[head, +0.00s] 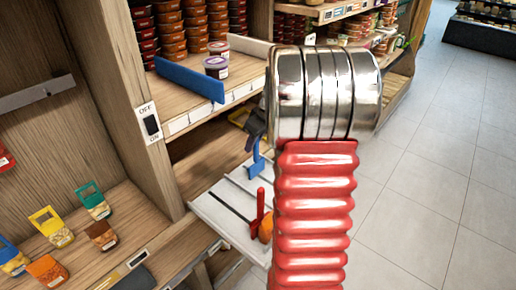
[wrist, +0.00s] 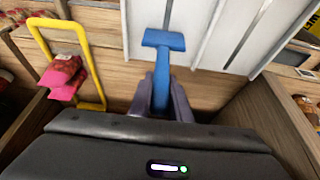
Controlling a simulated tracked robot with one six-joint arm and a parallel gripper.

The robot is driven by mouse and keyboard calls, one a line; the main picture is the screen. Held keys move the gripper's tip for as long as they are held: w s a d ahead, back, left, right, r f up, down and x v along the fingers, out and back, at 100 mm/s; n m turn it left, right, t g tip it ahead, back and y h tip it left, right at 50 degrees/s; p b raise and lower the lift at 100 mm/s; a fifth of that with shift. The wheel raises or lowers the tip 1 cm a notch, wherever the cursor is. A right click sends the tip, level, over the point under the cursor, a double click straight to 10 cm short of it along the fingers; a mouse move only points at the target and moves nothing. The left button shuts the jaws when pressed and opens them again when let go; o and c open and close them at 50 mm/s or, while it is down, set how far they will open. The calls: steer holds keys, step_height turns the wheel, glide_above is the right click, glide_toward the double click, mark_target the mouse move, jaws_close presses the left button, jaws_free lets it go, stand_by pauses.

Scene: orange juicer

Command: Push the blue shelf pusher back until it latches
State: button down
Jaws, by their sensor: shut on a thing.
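The blue T-shaped pusher (wrist: 164,40) is in the wrist view, its crossbar pointing away from me and overlapping a pale slotted tray (wrist: 205,25). My gripper (wrist: 163,88) is shut on its stem, one dark finger on each side. In the head view the blue pusher (head: 256,160) hangs below my dark gripper (head: 257,138), over the tray's (head: 215,205) far end. My red and silver arm hides part of the gripper and the tray's right side. I cannot tell whether the pusher touches the tray.
A red upright piece (head: 257,213) and an orange (head: 265,230) are on the tray. A blue bar (head: 190,80) edges the shelf above, beside small tubs (head: 216,66). A yellow frame (wrist: 88,62) holds a pink item left of my gripper. Open floor (head: 440,160) lies right.

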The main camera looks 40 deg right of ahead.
steer(key=shift+w, duration=0.4)
steer(key=c, duration=1.6)
jaws_free()
steer(key=shift+c, duration=0.2)
steer(key=v, duration=1.3)
steer(key=shift+s+r, duration=0.15)
steer(key=shift+r, duration=0.15)
